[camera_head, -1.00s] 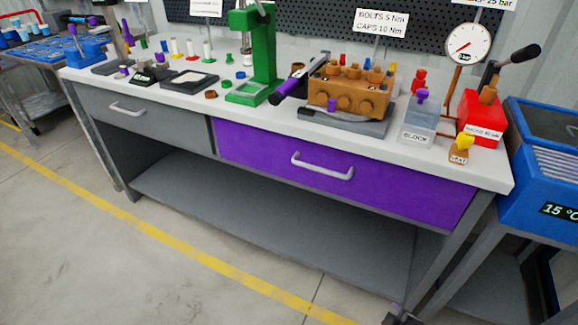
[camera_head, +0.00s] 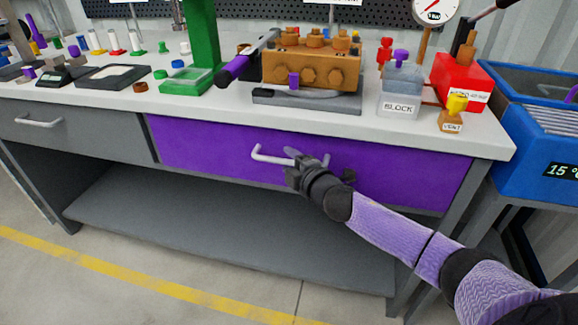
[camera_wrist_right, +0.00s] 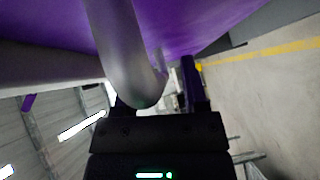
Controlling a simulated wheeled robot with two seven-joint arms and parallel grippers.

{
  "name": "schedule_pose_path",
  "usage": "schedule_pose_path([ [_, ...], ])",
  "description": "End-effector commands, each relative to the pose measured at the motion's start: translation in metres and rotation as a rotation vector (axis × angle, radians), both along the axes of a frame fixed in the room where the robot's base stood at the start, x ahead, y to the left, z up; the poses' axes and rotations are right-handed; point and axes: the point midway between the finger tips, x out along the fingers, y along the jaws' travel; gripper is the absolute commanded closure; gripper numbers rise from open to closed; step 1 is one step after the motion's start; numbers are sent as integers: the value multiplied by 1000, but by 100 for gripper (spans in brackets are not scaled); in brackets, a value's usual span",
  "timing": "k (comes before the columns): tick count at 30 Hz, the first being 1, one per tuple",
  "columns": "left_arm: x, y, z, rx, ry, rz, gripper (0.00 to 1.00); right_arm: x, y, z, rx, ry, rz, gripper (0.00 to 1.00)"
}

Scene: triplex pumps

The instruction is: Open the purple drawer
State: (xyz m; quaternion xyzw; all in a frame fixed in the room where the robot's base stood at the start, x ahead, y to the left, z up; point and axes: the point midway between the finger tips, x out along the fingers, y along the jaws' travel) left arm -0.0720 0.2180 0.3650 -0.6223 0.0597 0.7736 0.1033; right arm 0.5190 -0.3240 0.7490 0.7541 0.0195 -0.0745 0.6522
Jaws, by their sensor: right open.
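The purple drawer (camera_head: 215,148) is closed, its front flush under the bench top. Its pale bar handle (camera_head: 268,155) shows at the left, while my right gripper (camera_head: 308,159) covers its right part. The right gripper is open at the handle. In the right wrist view, the grey handle (camera_wrist_right: 122,45) runs down close in front of the jaws (camera_wrist_right: 160,88) and hides part of one finger; the purple drawer (camera_wrist_right: 200,22) fills the top. I cannot tell whether the gripper touches the handle. My left gripper is not in view.
A grey drawer (camera_head: 75,130) is left of the purple one, and a grey shelf (camera_head: 230,235) lies below. The bench top (camera_head: 425,138) carries a brown pump block (camera_head: 310,70), a grey block (camera_head: 401,95) and a red box (camera_head: 460,85). A blue tank (camera_head: 520,150) stands at the right.

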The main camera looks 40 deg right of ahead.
Motion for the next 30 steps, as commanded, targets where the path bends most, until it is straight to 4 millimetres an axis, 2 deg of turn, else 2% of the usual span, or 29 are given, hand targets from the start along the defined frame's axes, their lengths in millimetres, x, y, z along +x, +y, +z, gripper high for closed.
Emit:
schedule_pose_path([
  [8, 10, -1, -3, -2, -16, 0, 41, 2, 0, 0, 0, 0, -1, 45],
  [16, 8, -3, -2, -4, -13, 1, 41, 2, 0, 0, 0, 1, 0, 100],
  [30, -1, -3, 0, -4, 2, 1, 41, 2, 0, -1, 0, 1, 0, 100],
])
